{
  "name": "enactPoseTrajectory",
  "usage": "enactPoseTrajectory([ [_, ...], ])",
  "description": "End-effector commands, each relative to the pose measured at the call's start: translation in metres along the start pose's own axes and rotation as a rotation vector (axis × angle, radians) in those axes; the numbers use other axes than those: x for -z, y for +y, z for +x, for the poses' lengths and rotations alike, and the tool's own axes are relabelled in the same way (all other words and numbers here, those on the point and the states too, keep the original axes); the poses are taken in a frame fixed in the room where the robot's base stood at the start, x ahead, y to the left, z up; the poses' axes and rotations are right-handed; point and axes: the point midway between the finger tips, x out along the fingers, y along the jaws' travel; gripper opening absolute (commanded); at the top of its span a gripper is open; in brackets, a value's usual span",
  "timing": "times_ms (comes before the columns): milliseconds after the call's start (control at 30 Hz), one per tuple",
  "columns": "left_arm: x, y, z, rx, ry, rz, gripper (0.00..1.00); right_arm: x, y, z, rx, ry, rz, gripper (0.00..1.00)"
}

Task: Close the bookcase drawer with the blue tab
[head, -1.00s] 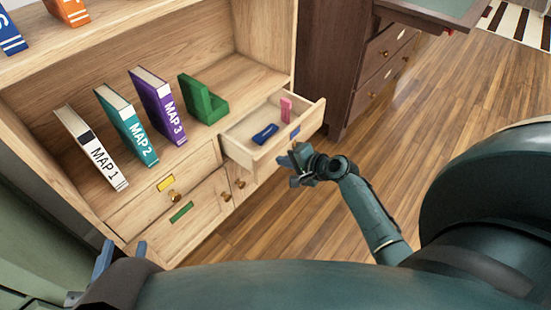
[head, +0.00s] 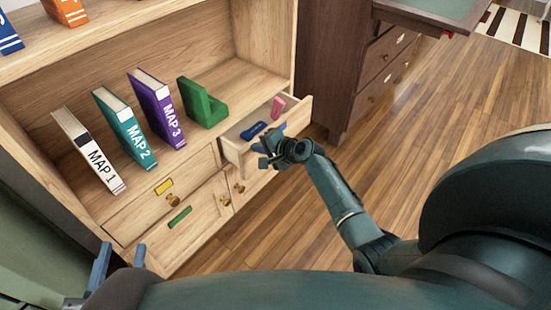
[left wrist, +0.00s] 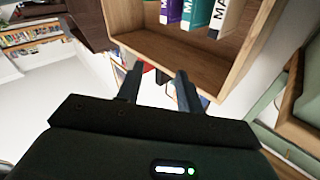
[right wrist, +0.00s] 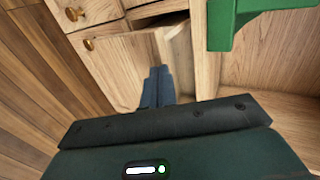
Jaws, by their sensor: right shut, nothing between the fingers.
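The bookcase drawer (head: 299,114) is partly open, at the right end of the drawer row. Its blue tab is largely hidden behind my right gripper in the head view. My right gripper (head: 266,150) is shut and empty, with its fingertips at the drawer's front; I cannot tell for certain whether they touch. In the right wrist view its fingers (right wrist: 158,75) point at a pale wooden panel. My left gripper (head: 120,258) is open and empty at the lower left, beside the bookcase. It also shows open in the left wrist view (left wrist: 157,82).
A blue item (head: 253,131) and a pink item (head: 278,106) lie in the drawer. A green bookend (head: 202,104) and map books stand above. A dark cabinet (head: 340,60) is at right.

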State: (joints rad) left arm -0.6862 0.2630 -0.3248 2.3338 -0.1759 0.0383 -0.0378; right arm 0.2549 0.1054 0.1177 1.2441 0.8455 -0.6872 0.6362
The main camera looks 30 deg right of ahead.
Motion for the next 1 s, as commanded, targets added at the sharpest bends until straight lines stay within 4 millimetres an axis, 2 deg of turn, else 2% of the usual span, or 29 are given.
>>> enactPoseTrajectory([
  [33, -0.003, 0.004, 0.000, -0.009, 0.026, 0.009, 0.37, 0.000, -0.007, 0.015, 0.004, -0.001, 0.000, 0.00],
  [100, -0.003, 0.005, 0.000, -0.013, 0.050, 0.009, 0.37, 0.000, -0.014, 0.030, 0.002, -0.001, -0.002, 0.00],
  [300, -0.001, 0.007, 0.002, -0.017, 0.080, -0.008, 0.37, 0.000, -0.029, 0.055, 0.001, 0.000, -0.001, 0.00],
  [1000, 0.007, 0.005, 0.002, -0.017, 0.083, 0.002, 0.37, -0.005, -0.033, 0.055, -0.002, -0.002, -0.002, 0.00],
])
